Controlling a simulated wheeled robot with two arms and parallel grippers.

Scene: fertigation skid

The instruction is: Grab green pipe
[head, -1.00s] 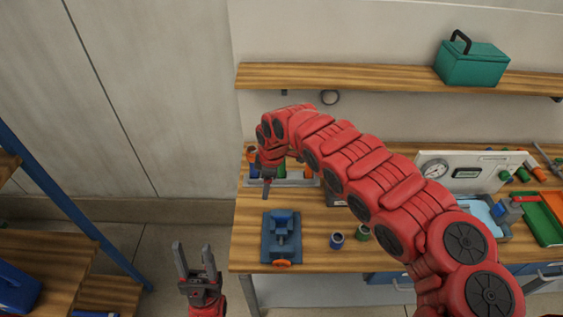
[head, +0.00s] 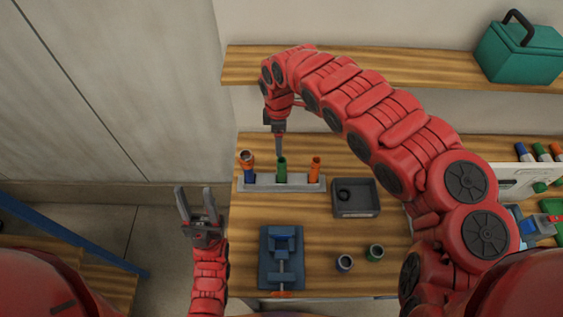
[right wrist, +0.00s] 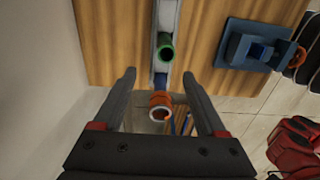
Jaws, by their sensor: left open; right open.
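The green pipe (head: 282,170) stands upright in the middle of a grey rack (head: 262,183) on the bench. Its open top (right wrist: 166,48) shows in the right wrist view, just beyond the fingertips. My right gripper (head: 279,147) points down just above the green pipe in the head view. Its open fingers (right wrist: 160,76) show in the right wrist view with nothing held. A blue pipe with an orange-brown collar (head: 247,164) stands left of the green one; its collar (right wrist: 160,103) appears between the fingers. My left gripper (head: 195,197) is open and empty, left of the bench.
An orange pipe (head: 315,170) stands at the rack's right end. A dark tray (head: 356,199) lies right of the rack. A blue vise (head: 282,255) and two small cups (head: 344,263) are nearer the front. A shelf (head: 390,72) runs above the bench.

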